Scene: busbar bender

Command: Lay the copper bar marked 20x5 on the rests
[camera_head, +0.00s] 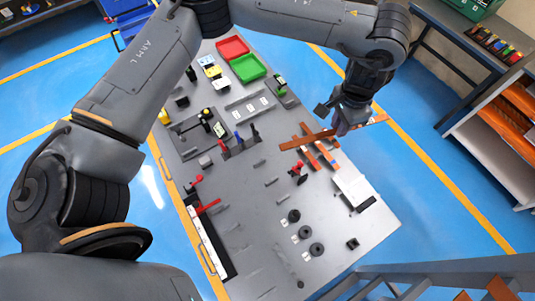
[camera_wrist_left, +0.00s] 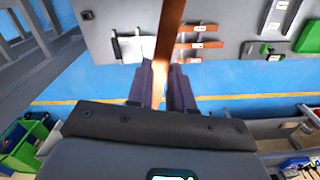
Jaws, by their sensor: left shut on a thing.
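My left gripper (camera_head: 346,117) is shut on a copper bar (camera_head: 300,141), held near one end of the table and reaching past its edge. In the left wrist view the bar (camera_wrist_left: 170,35) runs up between the two dark fingers (camera_wrist_left: 168,88). No mark on the held bar can be read. Several other copper bars lie on the table below it, one (camera_head: 309,158) partly beside another (camera_head: 326,154); they show in the left wrist view (camera_wrist_left: 197,28) with small white labels too small to read. I cannot tell which fixtures are the rests. My right gripper is not in view.
The grey table (camera_head: 270,215) carries red-handled clamps (camera_head: 299,168), black round parts (camera_head: 294,215), a white plate (camera_head: 353,187), a grey labelled holder (camera_head: 248,105), and red (camera_head: 232,47) and green (camera_head: 248,67) trays. Shelving (camera_head: 500,120) stands right, across blue floor.

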